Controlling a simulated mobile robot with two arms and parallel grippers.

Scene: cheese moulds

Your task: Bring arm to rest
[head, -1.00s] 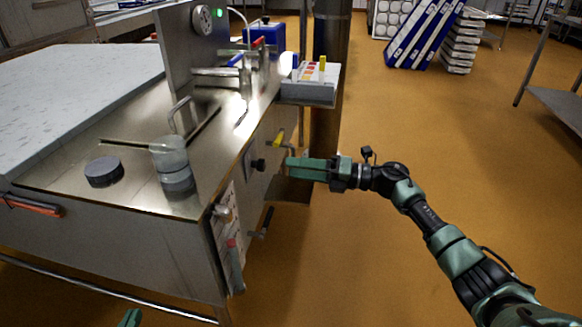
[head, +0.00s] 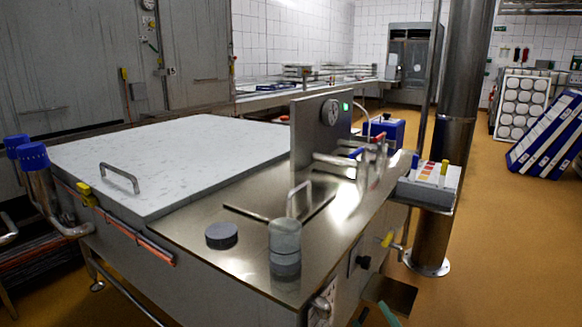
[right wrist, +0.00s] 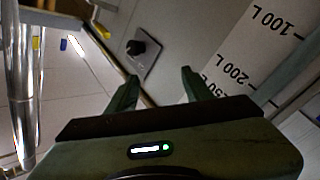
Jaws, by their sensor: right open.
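My right gripper (head: 388,314) shows only as green finger parts at the bottom edge of the head view, low beside the steel vat's front end. In the right wrist view its two fingers (right wrist: 159,75) stand apart with nothing between them. Ahead of them are the vat's side, a black knob (right wrist: 140,48) on a small plate, and a white litre scale (right wrist: 245,50). My left gripper is out of view.
The steel worktop (head: 190,228) holds a dark round lid (head: 221,236) and a clear-topped jar (head: 285,248). A test-strip box (head: 429,186) sits on a side shelf near a steel column (head: 449,150).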

